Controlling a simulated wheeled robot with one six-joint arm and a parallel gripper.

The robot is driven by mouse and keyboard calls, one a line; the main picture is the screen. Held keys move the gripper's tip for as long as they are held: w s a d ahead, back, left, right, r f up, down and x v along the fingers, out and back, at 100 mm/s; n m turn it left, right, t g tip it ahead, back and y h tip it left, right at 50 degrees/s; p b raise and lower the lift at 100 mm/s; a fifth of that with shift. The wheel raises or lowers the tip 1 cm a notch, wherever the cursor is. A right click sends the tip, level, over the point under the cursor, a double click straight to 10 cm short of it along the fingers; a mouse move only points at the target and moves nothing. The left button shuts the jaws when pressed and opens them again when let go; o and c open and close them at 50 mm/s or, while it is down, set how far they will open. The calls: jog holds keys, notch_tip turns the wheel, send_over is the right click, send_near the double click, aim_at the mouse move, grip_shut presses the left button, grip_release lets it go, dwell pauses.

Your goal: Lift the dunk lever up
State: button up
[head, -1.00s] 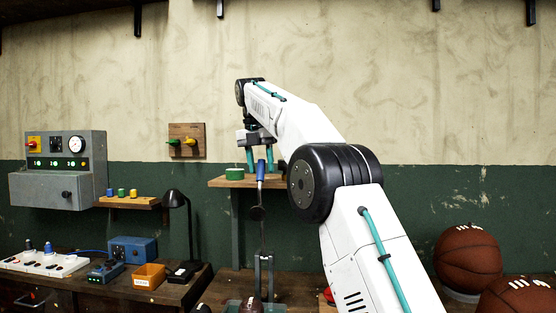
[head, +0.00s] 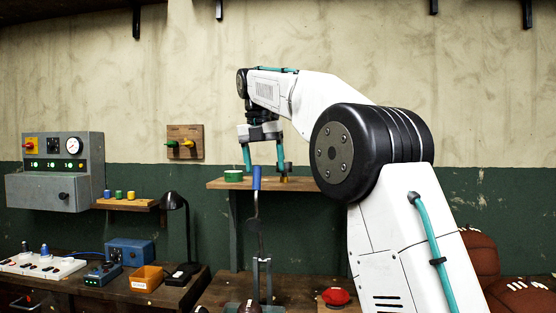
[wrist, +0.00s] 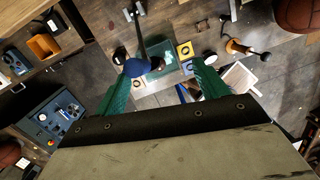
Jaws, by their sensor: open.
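The dunk lever has a blue handle (head: 256,178) on a thin dark rod that runs down to a forked metal bracket (head: 262,272). It stands nearly upright. In the wrist view the blue handle (wrist: 138,67) lies between the finger lines, nearer the left finger. My gripper (head: 264,167) is open with teal fingers pointing down, and the handle overlaps its lower left part in the head view. Its green fingers also show in the wrist view (wrist: 160,74), spread wide and empty. I cannot tell the exact gap between fingers and handle.
A wall shelf (head: 218,184) with a green round item (head: 233,176) is behind the gripper. A red button (head: 336,297) sits on the bench right of the bracket. A black lamp (head: 173,202) and orange bin (head: 147,278) stand left. Leather balls (head: 520,295) are at right.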

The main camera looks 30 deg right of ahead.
jog(key=o, duration=0.4)
jog(key=s, duration=0.2)
jog(key=s+r, duration=0.1)
jog(key=s, duration=0.1)
jog(key=shift+s+d+r, duration=0.1)
jog(key=shift+d, duration=0.1)
jog(key=shift+s+d+r, duration=0.1)
jog(key=shift+s+d, duration=0.05)
jog(key=shift+s, duration=0.85)
jog(key=c, duration=0.6)
jog(key=shift+s+a, duration=0.3)
jog(key=shift+s, duration=0.6)
jog(key=shift+s+a, duration=0.3)
jog(key=shift+s, duration=0.6)
jog(key=shift+c, duration=0.2)
jog(key=shift+c, duration=0.3)
